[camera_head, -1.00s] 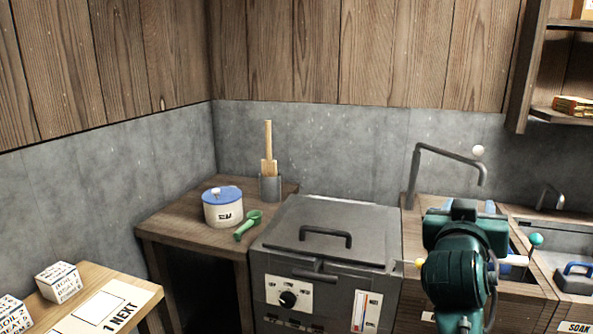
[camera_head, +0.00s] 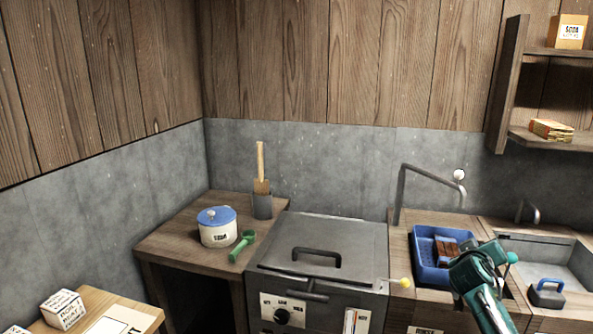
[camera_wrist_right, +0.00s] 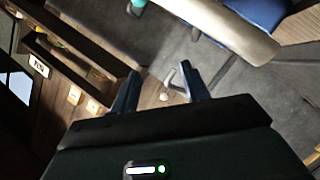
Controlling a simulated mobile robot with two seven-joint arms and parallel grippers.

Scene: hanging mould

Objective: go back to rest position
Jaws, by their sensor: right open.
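My right arm (camera_head: 480,275), dark green, comes in from the lower right of the head view, in front of the blue tray and the sink counter. Its fingers cannot be made out there. In the right wrist view my right gripper (camera_wrist_right: 160,88) has its two dark fingers wide apart, with nothing held between them. A grey hooked tap-like shape shows beyond the fingertips, apart from them. My left gripper is not in view.
A blue tray (camera_head: 430,271) with brown blocks stands on the counter beside a grey lidded unit (camera_head: 345,240). A bent tap (camera_head: 430,174) rises behind. A white pot (camera_head: 217,234) and green scoop (camera_head: 243,246) sit on the left table. A shelf (camera_head: 550,138) hangs upper right.

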